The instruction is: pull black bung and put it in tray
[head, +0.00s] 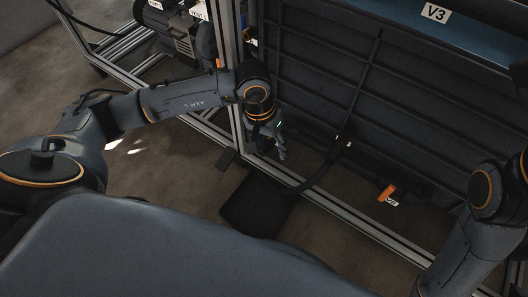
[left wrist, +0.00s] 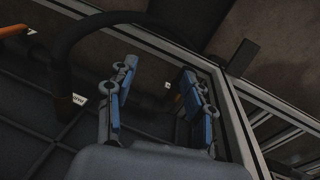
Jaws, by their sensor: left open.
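My left gripper (head: 277,147) is in front of the dark ribbed panel, beside the metal upright. In the left wrist view its two blue-padded fingers (left wrist: 160,88) are apart with nothing between them. I cannot make out a black bung in either view. A dark square thing (head: 255,207) lies low below the gripper; it may be the tray, but it is too dark to tell. My right arm shows at the right edge, with its gripper out of frame.
A black hose (head: 318,178) curves up to the panel; it also shows in the left wrist view (left wrist: 66,55). An orange part (head: 387,192) with a small label is to the right. A metal rail (head: 345,212) runs along the front. A motor (head: 172,28) stands at upper left.

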